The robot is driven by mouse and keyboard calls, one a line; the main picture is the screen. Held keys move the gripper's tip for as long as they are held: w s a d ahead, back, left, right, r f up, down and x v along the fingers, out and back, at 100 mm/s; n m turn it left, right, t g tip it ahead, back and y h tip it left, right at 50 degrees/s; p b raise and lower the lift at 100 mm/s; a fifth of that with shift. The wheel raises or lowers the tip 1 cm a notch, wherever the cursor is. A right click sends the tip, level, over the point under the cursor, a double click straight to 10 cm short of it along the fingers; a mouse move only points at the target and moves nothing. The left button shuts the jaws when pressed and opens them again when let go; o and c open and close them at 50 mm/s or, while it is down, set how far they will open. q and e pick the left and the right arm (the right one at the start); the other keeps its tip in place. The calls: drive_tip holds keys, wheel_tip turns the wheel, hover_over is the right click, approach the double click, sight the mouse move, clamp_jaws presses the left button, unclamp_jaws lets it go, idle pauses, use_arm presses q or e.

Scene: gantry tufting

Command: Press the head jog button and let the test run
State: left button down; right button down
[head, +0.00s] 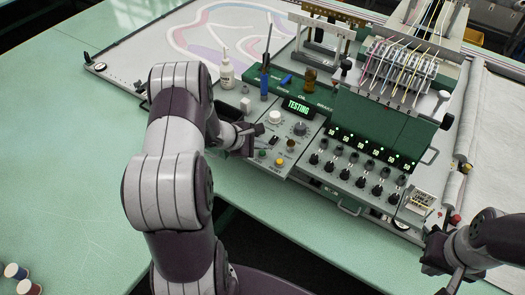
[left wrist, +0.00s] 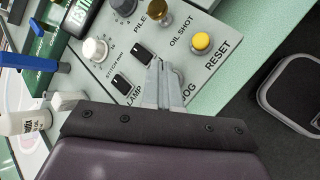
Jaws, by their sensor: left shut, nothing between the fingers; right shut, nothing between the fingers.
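The grey control panel (head: 283,150) stands on the machine's near side, and its green display (head: 297,106) reads TESTING. My left gripper (head: 257,137) is shut and empty, with its fingertips low over the panel's left part. In the left wrist view, the shut fingers (left wrist: 165,80) lie beside the JOG lettering (left wrist: 188,90) and cover the spot by it. The jog button itself is hidden there, so I cannot tell whether it is touched. A yellow button (left wrist: 202,42) sits near the RESET lettering. My right gripper (head: 441,268) is shut and empty at the lower right, apart from the panel.
Black switches (left wrist: 143,53) and a white knob (left wrist: 95,49) sit close to my left fingers. A white bottle (head: 226,70) and a blue-handled tool (head: 264,82) stand behind the panel. Rows of black knobs (head: 345,168) lie to the right. The green table (head: 60,130) is mostly clear at left.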

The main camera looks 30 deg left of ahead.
sight(260, 156)
use_arm(q)
wheel_tip(260, 156, up, 5)
drive_tip(key=p, duration=0.3)
drive_tip(key=shift+f, duration=0.1)
idle(0.8)
drive_tip(key=s+d+f+m+g+y+b, duration=0.1)
drive_tip(key=s+d+m+g+y+b, duration=0.1)
drive_tip(key=s+d+m+b, duration=0.4)
drive_tip(key=s+d+f+m+g+y+b, duration=0.1)
drive_tip(key=s+d+m+g+b, duration=0.3)
drive_tip(key=s+m, duration=0.8)
drive_tip(key=shift+s+d+m+g+y+b, duration=0.35)
drive_tip(key=shift+d+m+y+b, duration=0.55)
drive_tip(key=shift+m, duration=0.8)
